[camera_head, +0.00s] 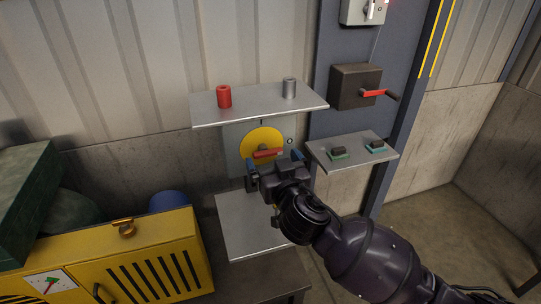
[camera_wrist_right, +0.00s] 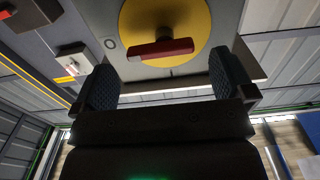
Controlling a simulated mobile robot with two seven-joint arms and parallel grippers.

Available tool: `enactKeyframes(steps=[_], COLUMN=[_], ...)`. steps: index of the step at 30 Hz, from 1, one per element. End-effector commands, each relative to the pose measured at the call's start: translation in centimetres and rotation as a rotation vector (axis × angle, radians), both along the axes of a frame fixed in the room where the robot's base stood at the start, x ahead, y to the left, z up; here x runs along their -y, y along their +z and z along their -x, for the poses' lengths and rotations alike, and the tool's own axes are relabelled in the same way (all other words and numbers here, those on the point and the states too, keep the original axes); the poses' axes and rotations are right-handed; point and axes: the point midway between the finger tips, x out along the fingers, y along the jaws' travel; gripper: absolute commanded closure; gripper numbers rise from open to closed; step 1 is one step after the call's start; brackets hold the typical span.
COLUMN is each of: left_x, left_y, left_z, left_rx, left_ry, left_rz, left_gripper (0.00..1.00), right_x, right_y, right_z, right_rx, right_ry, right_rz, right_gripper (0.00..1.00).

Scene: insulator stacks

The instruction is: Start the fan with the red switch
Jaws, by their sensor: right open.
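The red switch handle (camera_head: 267,153) sits on a round yellow plate (camera_head: 256,138) on a grey panel, below the upper shelf. The handle lies nearly level. In the right wrist view the red handle (camera_wrist_right: 161,49) shows in front of the yellow disc (camera_wrist_right: 205,22), just beyond and between the fingertips. My right gripper (camera_head: 275,166) is open and empty, with its fingers close to the handle; I cannot tell whether they touch it. My left gripper is not in view. No fan can be made out.
A dark box with a red lever (camera_head: 372,93) and a small shelf (camera_head: 350,162) are at right. A yellow cabinet (camera_head: 150,260) stands lower left.

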Motion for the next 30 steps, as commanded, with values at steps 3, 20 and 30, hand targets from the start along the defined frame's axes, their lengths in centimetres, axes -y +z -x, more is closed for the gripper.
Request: enactKeyframes(steps=[3,20,30], left_x=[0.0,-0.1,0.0], left_y=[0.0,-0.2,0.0], left_z=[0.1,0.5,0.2], left_rx=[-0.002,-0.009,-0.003], left_ry=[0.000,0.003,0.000], left_rz=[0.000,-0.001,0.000], left_gripper=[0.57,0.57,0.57], right_x=[-0.4,-0.7,-0.7], right_y=[0.0,0.0,0.0], right_z=[-1.2,-2.2,-2.2], right_rx=[0.001,-0.001,0.000], right_ry=[0.000,0.000,0.000], right_rz=[0.002,0.000,0.002], right_gripper=[0.00,0.12,0.47])
